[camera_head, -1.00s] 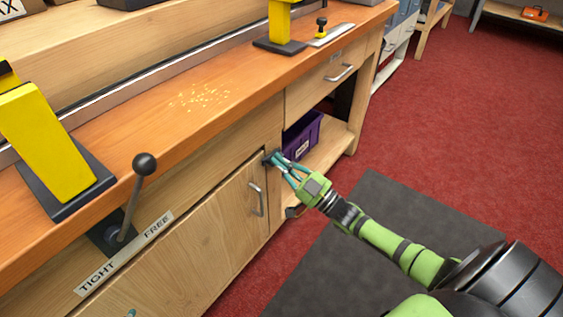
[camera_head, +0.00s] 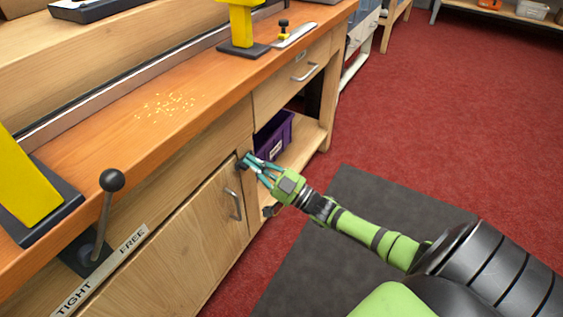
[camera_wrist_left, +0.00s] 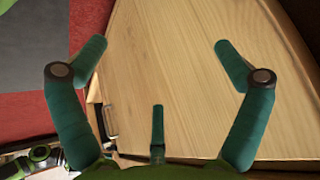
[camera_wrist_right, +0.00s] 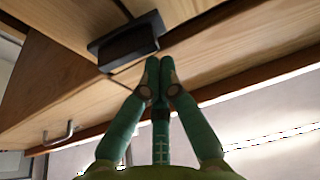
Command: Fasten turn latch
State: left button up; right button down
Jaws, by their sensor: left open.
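The turn latch (camera_head: 243,164) is a small dark piece at the upper right corner of the wooden cabinet door (camera_head: 178,250). In the right wrist view it is a black block (camera_wrist_right: 128,42) on the wood, by a seam. My right gripper (camera_head: 247,162) is at the latch and partly covers it. In the right wrist view its fingertips (camera_wrist_right: 160,66) are together with nothing seen between them, beside the block's lower edge; contact is unclear. The door looks closed. My left gripper (camera_wrist_left: 160,46) is open and empty, facing the door (camera_wrist_left: 165,80); the head view does not show it.
The door has a metal handle (camera_head: 234,204). A lever with a black knob (camera_head: 112,180) stands at the left by a TIGHT/FREE label (camera_head: 100,272). A purple bin (camera_head: 274,136) sits on the open shelf right of the door.

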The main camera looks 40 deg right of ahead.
pick_arm(q)
jog(key=s+a+f+g+p, duration=0.1)
jog(key=s+a+f+g, duration=0.15)
jog(key=s, duration=0.35)
pick_arm(e)
jog(key=shift+r, duration=0.85)
pick_arm(q)
notch_tip(320, 180, down, 6)
jog(key=d+g+p, duration=0.1)
jog(key=p, duration=0.1)
jog(key=shift+w+d+y, duration=0.3)
jog(key=shift+w, duration=0.15)
pick_arm(e)
jog(key=r+v, duration=0.1)
jog(key=v, duration=0.8)
jog(key=shift+s, duration=0.5)
